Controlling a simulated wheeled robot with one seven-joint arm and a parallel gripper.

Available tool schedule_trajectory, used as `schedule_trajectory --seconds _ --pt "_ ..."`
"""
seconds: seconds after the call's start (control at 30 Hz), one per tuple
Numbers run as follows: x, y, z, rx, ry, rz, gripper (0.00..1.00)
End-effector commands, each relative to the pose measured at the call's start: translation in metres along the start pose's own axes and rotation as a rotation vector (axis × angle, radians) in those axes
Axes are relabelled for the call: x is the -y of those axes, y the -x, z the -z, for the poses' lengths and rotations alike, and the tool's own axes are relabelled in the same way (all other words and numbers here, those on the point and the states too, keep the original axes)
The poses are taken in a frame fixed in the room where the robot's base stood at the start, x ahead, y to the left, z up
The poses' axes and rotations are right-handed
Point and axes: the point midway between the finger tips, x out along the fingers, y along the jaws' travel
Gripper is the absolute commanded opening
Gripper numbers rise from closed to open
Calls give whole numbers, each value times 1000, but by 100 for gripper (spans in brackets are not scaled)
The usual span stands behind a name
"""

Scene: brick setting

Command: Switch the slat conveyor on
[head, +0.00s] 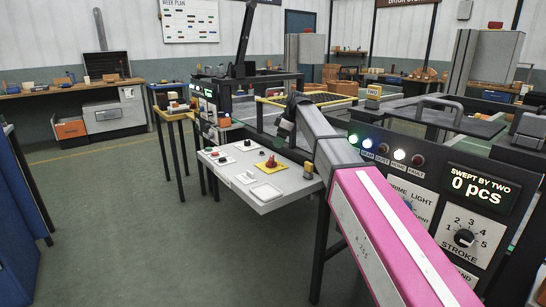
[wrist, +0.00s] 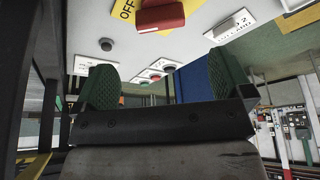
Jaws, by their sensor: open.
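A pale sloping control panel (head: 236,185) stands left of my arm in the head view. On it a red switch handle (head: 271,161) sits on a yellow plate (head: 272,169). In the wrist view the red handle (wrist: 160,18) and the yellow plate (wrist: 122,9), lettered OFF, show at the top edge, partly cut off. My gripper (wrist: 165,82) is open, with two green pads apart and nothing between them. It is apart from the handle. In the head view the gripper (head: 284,132) is small and dark, just above and right of the handle. I cannot tell which machine is the slat conveyor.
The panel also carries dark buttons (wrist: 106,44) and white labelled plates. A machine with a lit display (head: 478,187) and knobs stands close at right. A small yellow-topped stand (head: 174,112) is left of the panel. Green floor (head: 110,215) is clear at left.

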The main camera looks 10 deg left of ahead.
Motion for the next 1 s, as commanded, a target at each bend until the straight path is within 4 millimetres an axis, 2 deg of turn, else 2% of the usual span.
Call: schedule_trajectory --seconds 0.3,0.53,0.73,1.0 --pt "0 -53 0 1 0 2 98" --pt "0 -87 0 1 0 1 98" --pt "0 -99 0 0 0 0 98" --pt "0 -100 0 0 0 0 98"
